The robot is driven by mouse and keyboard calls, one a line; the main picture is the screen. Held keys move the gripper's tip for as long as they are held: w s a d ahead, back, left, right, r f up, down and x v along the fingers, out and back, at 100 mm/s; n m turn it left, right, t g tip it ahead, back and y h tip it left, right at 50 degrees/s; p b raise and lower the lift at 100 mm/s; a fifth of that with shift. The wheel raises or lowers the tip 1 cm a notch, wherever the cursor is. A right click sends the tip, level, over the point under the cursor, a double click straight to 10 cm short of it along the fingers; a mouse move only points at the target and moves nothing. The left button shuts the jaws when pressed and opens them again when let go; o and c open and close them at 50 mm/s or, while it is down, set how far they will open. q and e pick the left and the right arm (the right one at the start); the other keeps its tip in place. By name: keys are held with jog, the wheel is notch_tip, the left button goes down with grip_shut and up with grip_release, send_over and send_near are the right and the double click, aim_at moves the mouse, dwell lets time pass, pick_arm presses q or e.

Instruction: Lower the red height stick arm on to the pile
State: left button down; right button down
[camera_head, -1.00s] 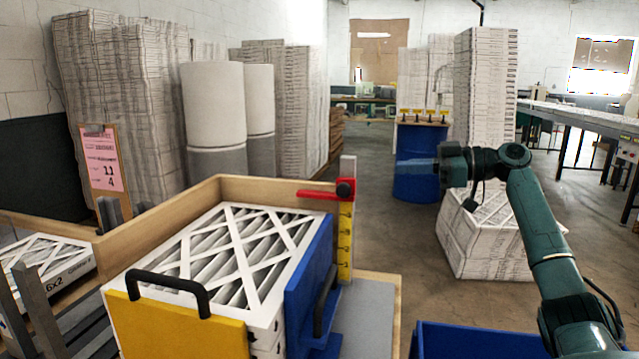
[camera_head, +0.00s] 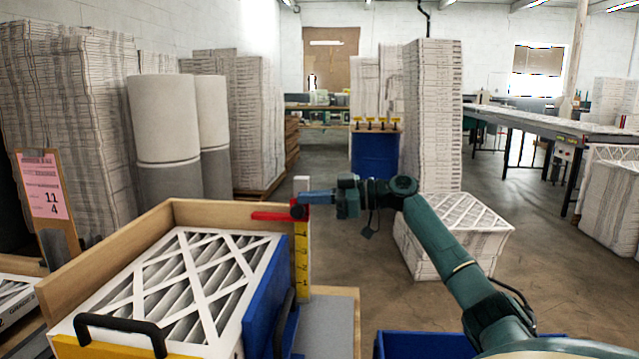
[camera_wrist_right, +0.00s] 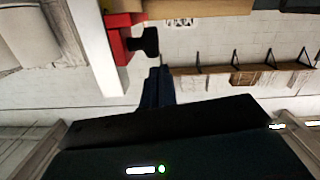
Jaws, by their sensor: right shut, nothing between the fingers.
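The red height stick arm (camera_head: 272,216) points left from the upright stick (camera_head: 303,186), close to the stick's top and above the filter pile. Its black knob (camera_head: 297,210) faces right. Below it is a yellow numbered scale (camera_head: 302,262). The pile (camera_head: 178,285) of white-framed pleated filters lies in a wooden box. My right gripper (camera_head: 309,198) is shut and empty, its tips close beside the knob; contact cannot be told. In the right wrist view, the blue fingers (camera_wrist_right: 157,88) are together, near the knob (camera_wrist_right: 145,43) and red arm (camera_wrist_right: 117,38). My left gripper is not in view.
The wooden box wall (camera_head: 225,212) stands behind the pile. A blue plate (camera_head: 266,300) and a yellow plate with black handles flank the pile. A blue bin (camera_head: 430,345) is at the front right.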

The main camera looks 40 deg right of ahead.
pick_arm(q)
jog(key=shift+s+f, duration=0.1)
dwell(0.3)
jog(key=b, duration=0.2)
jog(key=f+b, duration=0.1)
jog(key=b, duration=0.1)
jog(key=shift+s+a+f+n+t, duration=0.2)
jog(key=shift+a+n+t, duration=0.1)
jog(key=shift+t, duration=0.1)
